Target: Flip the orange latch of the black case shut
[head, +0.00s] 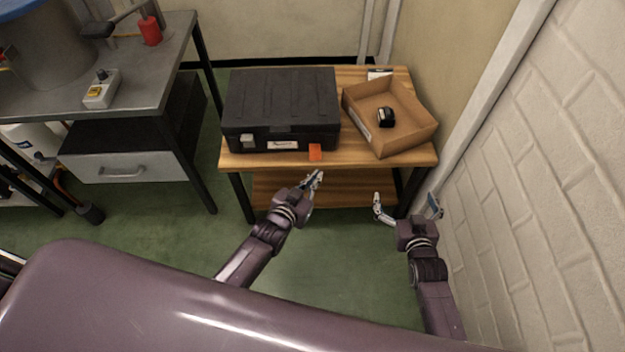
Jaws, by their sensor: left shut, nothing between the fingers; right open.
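The black case (281,103) sits with its lid down on the left part of the wooden table (232,159). Its orange latch (315,152) sticks out at the right of the case's front, over the table's front edge. A grey latch (247,140) shows at the left of the front. My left gripper (317,176) is shut and empty, just in front of and below the orange latch, with a small gap seen between them. My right gripper (403,200) is open and empty, in front of the table's right end near the wall.
An open cardboard box (417,134) with a small black object (386,117) in it stands right of the case. A brick wall (560,180) is close on the right. A grey workbench (150,85) stands at the left. Green floor lies between bench and table.

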